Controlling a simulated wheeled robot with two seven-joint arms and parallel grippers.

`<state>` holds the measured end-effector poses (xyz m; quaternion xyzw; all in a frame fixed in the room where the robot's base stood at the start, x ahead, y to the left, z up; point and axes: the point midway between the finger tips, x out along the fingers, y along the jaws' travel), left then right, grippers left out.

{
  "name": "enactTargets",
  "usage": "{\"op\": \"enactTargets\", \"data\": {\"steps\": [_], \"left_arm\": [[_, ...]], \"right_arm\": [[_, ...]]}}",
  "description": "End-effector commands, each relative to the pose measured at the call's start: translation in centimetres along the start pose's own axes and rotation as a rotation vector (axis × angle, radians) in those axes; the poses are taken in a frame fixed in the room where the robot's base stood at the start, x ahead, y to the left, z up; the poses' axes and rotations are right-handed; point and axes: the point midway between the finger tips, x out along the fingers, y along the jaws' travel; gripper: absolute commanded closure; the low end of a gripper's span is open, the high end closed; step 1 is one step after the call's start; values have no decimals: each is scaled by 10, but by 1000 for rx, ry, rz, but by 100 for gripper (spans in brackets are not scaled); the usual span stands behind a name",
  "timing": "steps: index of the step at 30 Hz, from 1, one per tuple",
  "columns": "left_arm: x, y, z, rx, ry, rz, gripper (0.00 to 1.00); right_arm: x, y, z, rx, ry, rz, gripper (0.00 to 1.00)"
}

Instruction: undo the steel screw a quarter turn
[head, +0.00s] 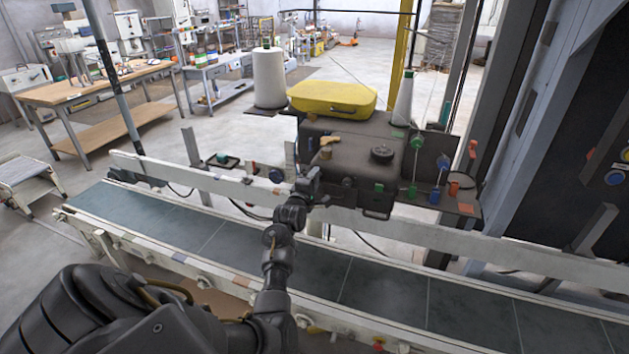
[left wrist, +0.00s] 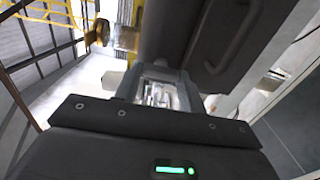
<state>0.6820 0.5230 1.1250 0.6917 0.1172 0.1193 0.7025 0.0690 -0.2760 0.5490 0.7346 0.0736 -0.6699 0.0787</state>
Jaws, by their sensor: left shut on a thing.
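My left gripper (head: 309,182) is up against the left front of the dark sewing-machine body (head: 355,158), above the conveyor. In the left wrist view, the gripper (left wrist: 160,88) is shut on a small shiny metal piece, which I take to be the steel screw (left wrist: 160,97). The jaws cover most of it, so its slot and turn angle cannot be made out. In the head view the screw is hidden behind the gripper. My right gripper is in neither view.
A brass-coloured knob (left wrist: 101,32) sticks out near the gripper in the left wrist view. Green and blue knobs (head: 434,195) stand at the machine's right. A yellow cover (head: 332,98) and a thread cone (head: 269,78) are behind. The conveyor belt (head: 385,290) is empty.

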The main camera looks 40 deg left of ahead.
Motion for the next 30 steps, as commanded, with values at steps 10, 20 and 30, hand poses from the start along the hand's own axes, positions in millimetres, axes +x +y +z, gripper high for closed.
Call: {"op": "enactTargets", "data": {"steps": [10, 20, 30], "left_arm": [[0, 1, 0, -1, 0, 1, 39], [-2, -1, 0, 1, 0, 0, 38], [-52, -4, 0, 1, 2, 1, 38]], "right_arm": [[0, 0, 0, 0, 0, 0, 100], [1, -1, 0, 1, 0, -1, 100], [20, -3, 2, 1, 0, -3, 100]]}}
